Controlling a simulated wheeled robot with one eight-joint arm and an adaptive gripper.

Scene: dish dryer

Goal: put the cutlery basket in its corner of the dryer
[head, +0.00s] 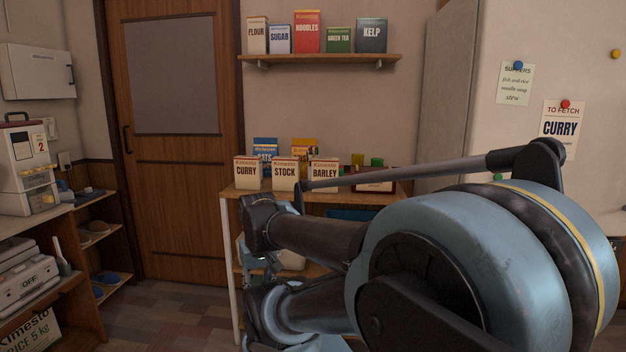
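I see no cutlery basket in the head view, and nothing I can surely name as the dish dryer. My arm fills the lower right and centre of the picture and hides what is behind it. My gripper's fingers cannot be made out; the arm's far end is folded down behind its own links near the bottom centre.
A wooden shelf unit (228,262) holding boxes, among them curry (246,174), stock (285,177) and barley (324,174), stands close behind my arm. A closed door (188,185) is at centre left. A counter with appliances, one marked OFF (28,282), lines the left; tiled floor (170,312) lies between.

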